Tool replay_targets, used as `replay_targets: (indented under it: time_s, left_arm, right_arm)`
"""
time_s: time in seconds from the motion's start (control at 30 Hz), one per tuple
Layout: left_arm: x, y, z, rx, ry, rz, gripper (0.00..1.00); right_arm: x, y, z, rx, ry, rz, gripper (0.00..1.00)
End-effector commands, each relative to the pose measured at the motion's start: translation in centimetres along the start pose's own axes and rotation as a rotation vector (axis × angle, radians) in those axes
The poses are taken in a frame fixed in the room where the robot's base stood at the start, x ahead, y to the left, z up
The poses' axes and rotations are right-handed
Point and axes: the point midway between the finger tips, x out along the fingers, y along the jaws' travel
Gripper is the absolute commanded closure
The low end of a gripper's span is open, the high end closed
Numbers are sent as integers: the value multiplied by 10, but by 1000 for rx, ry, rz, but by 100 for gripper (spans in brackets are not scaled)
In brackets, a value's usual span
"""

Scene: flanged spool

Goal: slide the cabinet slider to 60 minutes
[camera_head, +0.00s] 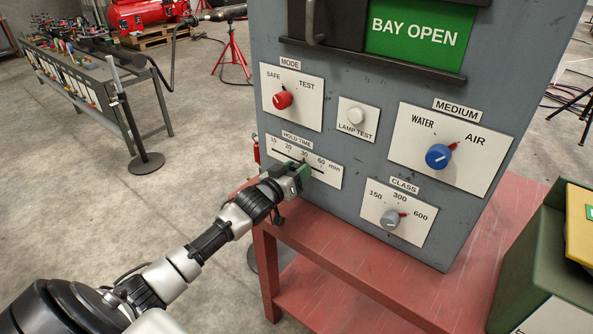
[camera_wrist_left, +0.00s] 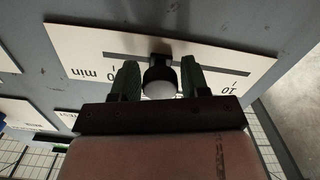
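My left gripper (camera_head: 303,174) is at this plate, just below the 30 mark, and mostly hides the slider knob in the head view. In the left wrist view the knob (camera_wrist_left: 160,79) has a dark stem and a pale round end. It stands between the two green fingers of my left gripper (camera_wrist_left: 159,80), around mid-slot. Narrow gaps seem to show on both sides, so the fingers look open around it. My right gripper is out of view.
The red mode knob (camera_head: 282,100), white lamp-test button (camera_head: 356,116), blue medium knob (camera_head: 438,156) and grey class knob (camera_head: 391,219) are on the same face. The cabinet stands on a red table (camera_head: 345,262). A green case (camera_head: 545,262) is at the right.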

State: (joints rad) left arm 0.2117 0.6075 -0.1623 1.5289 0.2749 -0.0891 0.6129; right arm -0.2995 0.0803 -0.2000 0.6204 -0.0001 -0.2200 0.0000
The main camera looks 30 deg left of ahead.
Motion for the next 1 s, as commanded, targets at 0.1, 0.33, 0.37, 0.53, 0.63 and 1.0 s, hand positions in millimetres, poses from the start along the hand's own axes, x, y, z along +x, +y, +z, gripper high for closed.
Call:
replay_targets:
  time_s: [0.1, 0.33, 0.37, 0.53, 0.63, 1.0]
  left_arm:
    - [0, 0, 0, 0, 0, 0, 73]
    - [0, 0, 0, 0, 0, 0, 100]
    - [0, 0, 0, 0, 0, 0, 100]
    - [0, 16, 2, -5, -1, 2, 100]
    - [0, 34, 6, -8, 0, 2, 100]
    - [0, 57, 16, 0, -1, 2, 100]
  right_arm:
    - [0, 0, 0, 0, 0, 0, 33]
    - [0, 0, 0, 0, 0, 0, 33]
    - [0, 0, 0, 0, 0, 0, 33]
    - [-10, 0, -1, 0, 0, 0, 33]
    - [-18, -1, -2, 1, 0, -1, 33]
    - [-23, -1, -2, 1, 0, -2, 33]
